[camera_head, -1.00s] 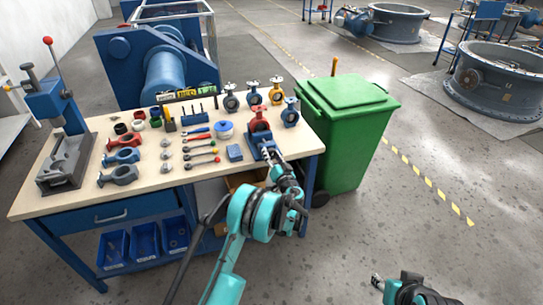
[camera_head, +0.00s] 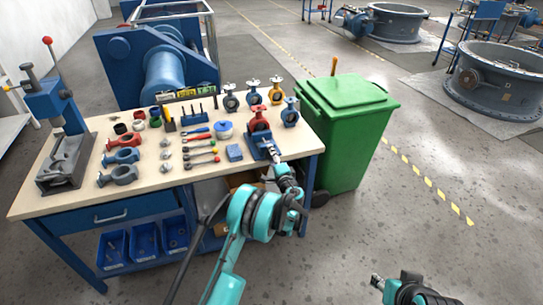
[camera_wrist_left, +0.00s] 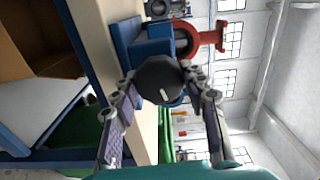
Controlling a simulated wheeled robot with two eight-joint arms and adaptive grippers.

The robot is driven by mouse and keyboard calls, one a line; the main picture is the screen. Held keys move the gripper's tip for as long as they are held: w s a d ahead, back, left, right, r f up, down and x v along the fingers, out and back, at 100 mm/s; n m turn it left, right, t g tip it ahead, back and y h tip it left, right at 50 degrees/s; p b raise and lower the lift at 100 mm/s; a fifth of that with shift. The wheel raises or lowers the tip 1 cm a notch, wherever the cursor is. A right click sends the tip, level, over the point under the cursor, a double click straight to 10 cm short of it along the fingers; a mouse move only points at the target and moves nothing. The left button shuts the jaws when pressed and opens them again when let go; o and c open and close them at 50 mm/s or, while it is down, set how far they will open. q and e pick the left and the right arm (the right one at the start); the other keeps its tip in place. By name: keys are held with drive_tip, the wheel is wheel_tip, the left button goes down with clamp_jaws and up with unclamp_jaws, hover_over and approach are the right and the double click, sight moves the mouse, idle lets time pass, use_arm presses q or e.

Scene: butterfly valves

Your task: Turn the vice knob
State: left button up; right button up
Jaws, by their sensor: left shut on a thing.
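The blue vice (camera_head: 264,146) stands at the right front edge of the workbench, with a red valve body (camera_head: 259,122) at its top. In the left wrist view, the dark round vice knob (camera_wrist_left: 158,80) faces me and has a short white mark. My left gripper (camera_head: 271,153) is at the front of the vice. The left wrist view shows its fingers (camera_wrist_left: 161,84) on either side of the knob, shut on it. My right gripper (camera_head: 377,281) is low at the right, away from the bench; its finger state is unclear.
The workbench (camera_head: 145,178) holds several valves, clamps and tools left of the vice. A green bin (camera_head: 343,130) stands close to the bench's right end. Open floor (camera_head: 430,240) lies to the right.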

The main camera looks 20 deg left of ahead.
use_arm(q)
drive_tip(key=m, duration=0.6)
drive_tip(key=shift+m, duration=0.3)
drive_tip(key=m, duration=0.6)
drive_tip(key=shift+f, duration=0.1)
drive_tip(key=m, duration=0.6)
drive_tip(key=shift+m, duration=0.3)
drive_tip(key=m, duration=0.6)
drive_tip(key=shift+s+a, duration=0.1)
drive_tip(key=shift+m, duration=0.3)
drive_tip(key=o, duration=1.2)
drive_tip(key=shift+s, duration=0.1)
